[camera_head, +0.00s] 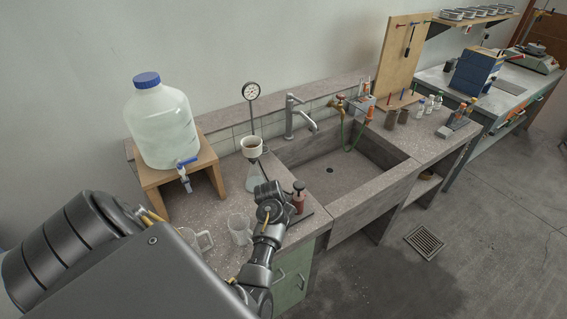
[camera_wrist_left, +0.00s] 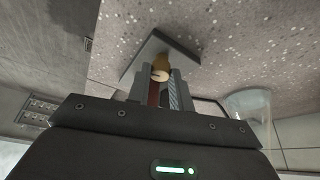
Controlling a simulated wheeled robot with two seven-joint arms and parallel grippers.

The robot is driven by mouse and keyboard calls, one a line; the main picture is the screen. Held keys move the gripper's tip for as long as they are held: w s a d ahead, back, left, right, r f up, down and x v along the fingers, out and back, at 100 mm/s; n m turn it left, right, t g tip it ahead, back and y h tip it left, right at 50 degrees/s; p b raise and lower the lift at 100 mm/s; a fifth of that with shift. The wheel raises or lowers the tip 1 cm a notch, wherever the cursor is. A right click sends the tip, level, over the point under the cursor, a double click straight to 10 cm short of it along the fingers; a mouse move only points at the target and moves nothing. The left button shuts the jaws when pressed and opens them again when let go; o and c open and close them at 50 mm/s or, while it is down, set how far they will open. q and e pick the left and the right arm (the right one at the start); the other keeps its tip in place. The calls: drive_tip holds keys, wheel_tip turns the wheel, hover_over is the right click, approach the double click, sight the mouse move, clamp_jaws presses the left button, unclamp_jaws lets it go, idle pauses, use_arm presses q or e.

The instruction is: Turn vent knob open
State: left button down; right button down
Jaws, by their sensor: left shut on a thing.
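A small red pump-like body (camera_head: 298,203) with a black knob on top (camera_head: 299,186) stands on the counter by the sink's near left corner. In the left wrist view my left gripper (camera_wrist_left: 160,92) is shut on a red part (camera_wrist_left: 153,96). A brass-coloured rounded piece (camera_wrist_left: 160,64) shows just beyond the fingertips, above a grey plate (camera_wrist_left: 150,48). I cannot tell which piece is the vent knob or how far it is turned. In the head view my own wrist hides the fingertips. My right gripper is not in view.
A clear conical flask (camera_head: 253,180) with a white funnel (camera_head: 252,146) stands behind my wrist, and a gauge (camera_head: 251,91) rises nearby. Glass beakers (camera_head: 240,230) stand close to my arm. A large water jug (camera_head: 161,125) sits on a wooden stand. The sink (camera_head: 335,170) lies to the right.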

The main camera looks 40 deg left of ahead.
use_arm(q)
drive_tip(key=n+p, duration=0.1)
drive_tip(key=n+y+p, duration=0.1)
drive_tip(key=p, duration=0.1)
drive_tip(key=shift+d+r+n, duration=0.15)
drive_tip(key=shift+r+n, duration=0.15)
drive_tip(key=shift+n, duration=0.1)
drive_tip(key=n, duration=0.1)
drive_tip(key=n+y+p, duration=0.1)
drive_tip(key=shift+w+f+n+g, duration=0.15)
drive_tip(key=shift+n+g, duration=0.15)
drive_tip(key=shift+g, duration=0.1)
drive_tip(key=n+g+y, duration=0.1)
drive_tip(key=n, duration=0.3)
drive_tip(key=shift+w+d, duration=0.1)
drive_tip(key=shift+d, duration=0.1)
drive_tip(key=shift+w+f+n+g+y, duration=0.1)
drive_tip(key=shift+n+g+y, duration=0.25)
drive_tip(key=shift+n, duration=0.75)
drive_tip(key=shift+n+g+y, duration=0.15)
drive_tip(key=shift+n+g, duration=0.3)
drive_tip(key=shift+n, duration=0.65)
drive_tip(key=c, duration=1.3)
unclamp_jaws()
drive_tip(key=shift+o, duration=0.2)
drive_tip(key=shift+f, duration=0.1)
